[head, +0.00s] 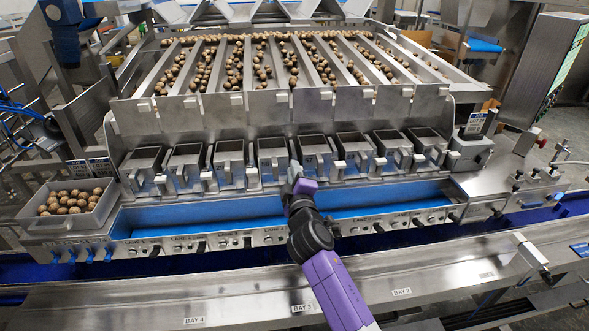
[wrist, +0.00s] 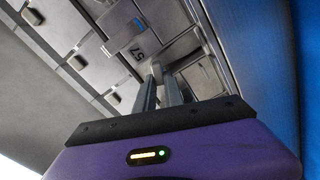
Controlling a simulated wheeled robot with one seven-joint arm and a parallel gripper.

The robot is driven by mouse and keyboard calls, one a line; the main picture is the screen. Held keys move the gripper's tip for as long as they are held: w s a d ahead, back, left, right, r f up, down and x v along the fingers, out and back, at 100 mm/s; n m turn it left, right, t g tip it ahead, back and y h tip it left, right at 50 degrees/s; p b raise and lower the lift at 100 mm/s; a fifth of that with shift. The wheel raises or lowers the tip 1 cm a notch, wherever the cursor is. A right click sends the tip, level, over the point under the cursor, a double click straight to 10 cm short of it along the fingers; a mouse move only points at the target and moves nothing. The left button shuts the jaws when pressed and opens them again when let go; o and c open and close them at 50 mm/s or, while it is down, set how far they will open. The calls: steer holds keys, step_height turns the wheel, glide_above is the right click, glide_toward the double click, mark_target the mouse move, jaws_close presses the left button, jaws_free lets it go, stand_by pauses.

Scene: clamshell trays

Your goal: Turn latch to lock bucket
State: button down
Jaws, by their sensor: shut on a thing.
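A row of several metal buckets (head: 272,158) stands above the blue belt in the head view. My gripper (head: 296,175) reaches up to the gap between two middle buckets. In the wrist view, my gripper (wrist: 164,88) has its fingers closed around a small light metal latch (wrist: 157,69). The latch sits beside a bucket front (wrist: 178,48) marked with a number that looks like 57. The fingers hide part of the latch, so its exact angle cannot be told. In the head view my gripper covers most of it.
Walnut-filled chutes (head: 262,65) slope down behind the buckets. A blue belt (head: 180,220) runs below them. A grey bin of walnuts (head: 72,205) is at the left. A steel rail (head: 240,292) crosses the front. Neighbouring buckets and latches are close on both sides.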

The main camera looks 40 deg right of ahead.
steer(key=shift+a+f+n+p, duration=0.15)
steer(key=shift+n+p, duration=0.15)
steer(key=shift+n, duration=0.8)
steer(key=shift+d+f+n+p, duration=0.1)
steer(key=shift+n+p, duration=0.15)
steer(key=shift+n, duration=0.85)
steer(key=c, duration=1.4)
jaws_free()
steer(key=shift+c, duration=0.2)
steer(key=b+v, duration=0.1)
steer(key=v, duration=0.6)
steer(key=shift+s+a, duration=0.25)
steer(key=shift+s, duration=0.1)
